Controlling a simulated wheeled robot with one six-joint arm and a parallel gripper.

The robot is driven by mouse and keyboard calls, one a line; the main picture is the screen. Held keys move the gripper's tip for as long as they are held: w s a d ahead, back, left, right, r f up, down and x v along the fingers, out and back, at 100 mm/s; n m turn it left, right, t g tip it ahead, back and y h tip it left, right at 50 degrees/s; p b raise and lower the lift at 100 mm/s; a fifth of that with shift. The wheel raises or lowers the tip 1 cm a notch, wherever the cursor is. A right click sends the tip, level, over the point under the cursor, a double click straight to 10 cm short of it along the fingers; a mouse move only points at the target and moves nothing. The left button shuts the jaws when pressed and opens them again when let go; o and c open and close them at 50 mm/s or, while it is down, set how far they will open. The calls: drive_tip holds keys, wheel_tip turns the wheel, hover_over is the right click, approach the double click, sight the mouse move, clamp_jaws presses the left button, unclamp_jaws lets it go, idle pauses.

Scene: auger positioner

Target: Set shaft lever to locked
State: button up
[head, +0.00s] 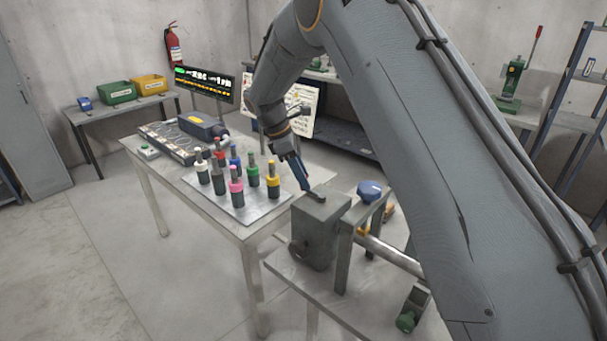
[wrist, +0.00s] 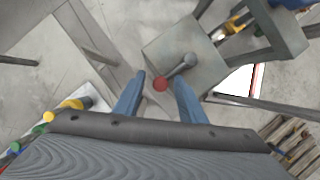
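The shaft lever (wrist: 176,70) is a short grey arm with a red knob (wrist: 160,84) on top of a grey metal block (wrist: 158,47). Its pivot is at the upper right in the wrist view and its knob points lower left. In the head view the lever (head: 315,196) lies on the block (head: 318,238), with its knob hidden by my fingers. My gripper (wrist: 160,77) has two blue fingers apart, with the red knob appearing between them. In the head view my gripper (head: 303,187) reaches down close to the knob end. I cannot tell whether a finger touches it.
A table (head: 247,233) left of the block carries a plate (head: 215,202) with several coloured-topped tools. A blue-topped part (head: 369,191) stands just right of the block, beside a grey frame (head: 345,235). A horizontal shaft (head: 392,253) runs right from the block.

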drive_tip(key=shift+d+f, duration=0.2)
drive_tip(key=shift+f, duration=0.15)
clamp_jaws()
